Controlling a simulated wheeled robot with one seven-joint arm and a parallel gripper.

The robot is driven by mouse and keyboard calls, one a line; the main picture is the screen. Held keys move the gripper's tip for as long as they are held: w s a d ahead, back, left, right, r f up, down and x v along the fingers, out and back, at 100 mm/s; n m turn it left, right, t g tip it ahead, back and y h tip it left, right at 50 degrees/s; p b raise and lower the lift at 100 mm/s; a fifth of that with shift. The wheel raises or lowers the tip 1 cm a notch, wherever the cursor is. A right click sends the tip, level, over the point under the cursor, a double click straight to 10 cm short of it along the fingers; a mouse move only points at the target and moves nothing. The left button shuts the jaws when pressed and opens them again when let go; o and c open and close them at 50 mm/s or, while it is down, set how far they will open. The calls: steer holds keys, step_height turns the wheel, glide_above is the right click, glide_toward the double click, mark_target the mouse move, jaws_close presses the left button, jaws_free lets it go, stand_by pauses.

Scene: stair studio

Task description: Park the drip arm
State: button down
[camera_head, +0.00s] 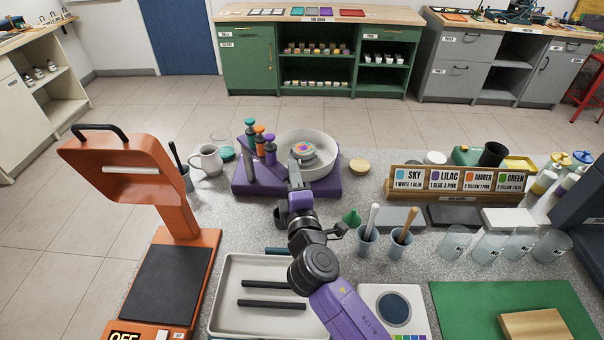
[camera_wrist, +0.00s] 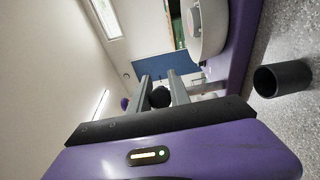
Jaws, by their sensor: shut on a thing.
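A purple-based machine (camera_head: 240,189) stands on the speckled counter, with a white round bowl (camera_head: 325,165) and a multicoloured disc (camera_head: 303,150) inside it. Teal, orange and purple bottles (camera_head: 258,135) stand at its left side. My gripper (camera_head: 294,168) reaches to the front of the bowl. In the wrist view, my gripper (camera_wrist: 160,83) has its two fingers on either side of a dark round knob (camera_wrist: 160,97), shut on it. I cannot tell clearly how the knob joins the drip arm; my arm and fingers hide that part. The bowl also shows in the wrist view (camera_wrist: 207,28).
A dark cup (camera_wrist: 283,79) stands close beside the machine. A green funnel (camera_head: 352,217) and blue cups with sticks (camera_head: 367,243) are right of my arm. A white mug (camera_head: 208,160) is at left, a tray (camera_head: 228,310) in front, and a label rack (camera_head: 458,198) at right.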

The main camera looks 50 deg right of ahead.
steer(key=shift+a+f, duration=0.1)
steer(key=shift+a, duration=0.35)
steer(key=c, duration=1.2)
jaws_free()
steer(key=shift+c, duration=0.2)
steer(key=shift+s, duration=0.1)
steer(key=b+v, duration=0.2)
steer(key=v, duration=0.5)
steer(key=shift+s+a, duration=0.2)
steer(key=shift+a, duration=0.1)
